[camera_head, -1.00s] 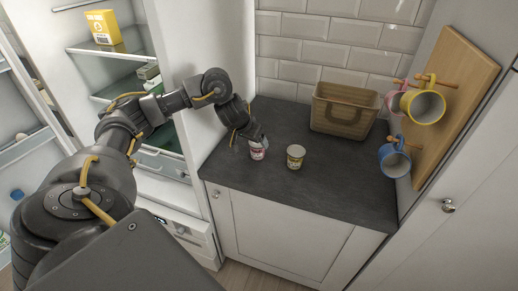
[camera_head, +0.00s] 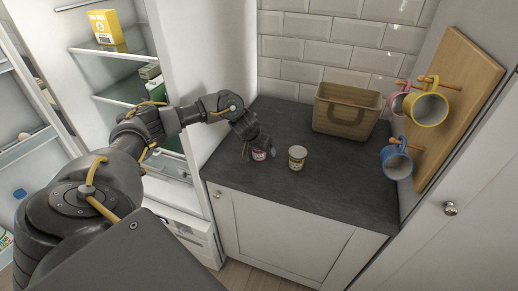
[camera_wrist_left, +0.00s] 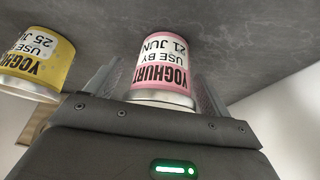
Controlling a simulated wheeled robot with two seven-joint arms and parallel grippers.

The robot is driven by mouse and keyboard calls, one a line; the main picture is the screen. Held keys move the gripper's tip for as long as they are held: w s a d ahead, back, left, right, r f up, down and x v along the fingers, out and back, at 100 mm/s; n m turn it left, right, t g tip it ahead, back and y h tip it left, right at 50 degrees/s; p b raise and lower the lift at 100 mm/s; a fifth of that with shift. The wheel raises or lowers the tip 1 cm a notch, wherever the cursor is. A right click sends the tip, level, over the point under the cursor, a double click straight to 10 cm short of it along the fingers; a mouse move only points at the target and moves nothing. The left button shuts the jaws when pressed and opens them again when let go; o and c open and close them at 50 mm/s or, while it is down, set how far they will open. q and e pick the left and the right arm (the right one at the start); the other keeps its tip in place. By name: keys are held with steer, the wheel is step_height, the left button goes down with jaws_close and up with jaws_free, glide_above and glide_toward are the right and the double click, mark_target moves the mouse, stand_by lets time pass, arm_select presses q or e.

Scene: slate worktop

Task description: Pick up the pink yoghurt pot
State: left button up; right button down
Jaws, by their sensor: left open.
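The pink yoghurt pot (camera_head: 259,155) stands on the slate worktop, partly hidden by my left gripper in the head view. In the left wrist view the pink pot (camera_wrist_left: 163,65) shows its label, "YOGHURT USE BY 21 JUN", between the two fingers. My left gripper (camera_head: 257,149) is open, with one finger on each side of the pot. I cannot tell whether the fingers touch it. A yellow yoghurt pot (camera_head: 297,158) stands to the right of the pink one. It also shows at the left of the left wrist view (camera_wrist_left: 36,62). My right gripper is not in view.
A brown basket (camera_head: 346,112) stands at the back of the worktop (camera_head: 330,190). Yellow, pink and blue mugs hang on a wooden board (camera_head: 462,100) at the right. The open fridge (camera_head: 125,90) is at the left. The worktop's front right is clear.

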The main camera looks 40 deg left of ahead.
arm_select(q)
steer(key=shift+c, duration=0.4)
steer(key=c, duration=1.1)
steer(key=shift+o, duration=0.2)
steer(key=shift+w+r, duration=0.1)
steer(key=shift+r, duration=0.05)
steer(key=shift+r, duration=0.2)
step_height(320, 180, up, 2)
steer(key=shift+r+b, duration=0.15)
steer(key=shift+b, duration=0.3)
steer(key=s+a+r, duration=0.2)
steer(key=s+r, duration=0.3)
steer(key=s, duration=0.1)
steer(key=s+a+r, duration=0.3)
steer(key=s+r, duration=0.2)
steer(key=s, duration=0.2)
steer(key=shift+a+b, duration=0.25)
steer(key=shift+b, duration=0.1)
